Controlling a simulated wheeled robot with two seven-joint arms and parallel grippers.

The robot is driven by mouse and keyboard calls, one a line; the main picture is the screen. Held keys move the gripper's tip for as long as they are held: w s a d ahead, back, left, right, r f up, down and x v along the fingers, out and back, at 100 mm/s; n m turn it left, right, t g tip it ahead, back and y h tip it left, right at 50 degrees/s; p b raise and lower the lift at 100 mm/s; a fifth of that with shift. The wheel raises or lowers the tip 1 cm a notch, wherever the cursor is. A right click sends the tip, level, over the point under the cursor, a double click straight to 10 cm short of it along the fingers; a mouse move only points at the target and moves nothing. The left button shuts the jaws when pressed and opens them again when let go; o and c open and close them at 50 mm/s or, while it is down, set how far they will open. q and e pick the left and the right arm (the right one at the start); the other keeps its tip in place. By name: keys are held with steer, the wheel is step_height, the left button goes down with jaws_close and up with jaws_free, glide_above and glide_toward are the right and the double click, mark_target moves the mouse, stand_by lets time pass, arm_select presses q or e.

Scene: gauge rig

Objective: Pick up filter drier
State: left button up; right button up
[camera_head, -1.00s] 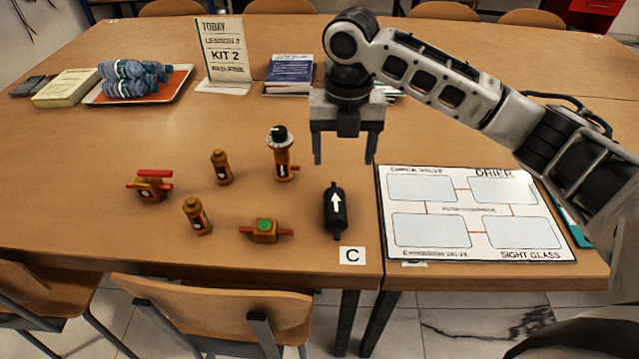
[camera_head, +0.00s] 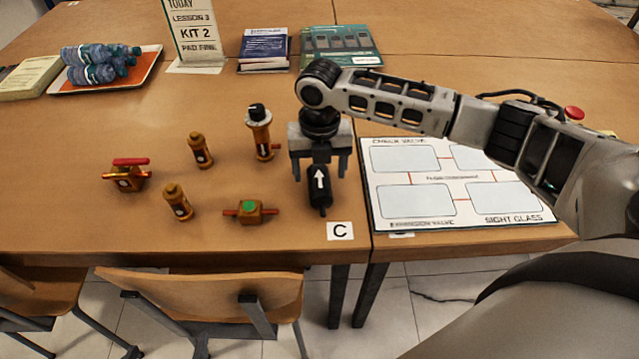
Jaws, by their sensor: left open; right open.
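The filter drier (camera_head: 320,198), a black cylinder with a white arrow on it, lies on the table near the front edge, just behind the card marked C. My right gripper (camera_head: 320,168) is open, pointing down, with its fingers on either side of the drier's far end as seen from the head. The gripper hides part of that far end. I cannot tell whether the fingers touch it or how high they are above the table. My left gripper is not in view.
Left of the drier stand several brass parts, including a sight glass with a green dot (camera_head: 250,211) and a black-topped valve (camera_head: 260,132). A white diagram board (camera_head: 410,222) lies to the right under my arm. A card marked C (camera_head: 340,231) is at the front edge.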

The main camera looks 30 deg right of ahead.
mark_target(319, 178)
steer(key=shift+f, duration=1.6)
steer(key=c, duration=1.1)
steer(key=shift+c, duration=0.5)
steer(key=shift+r, duration=0.15)
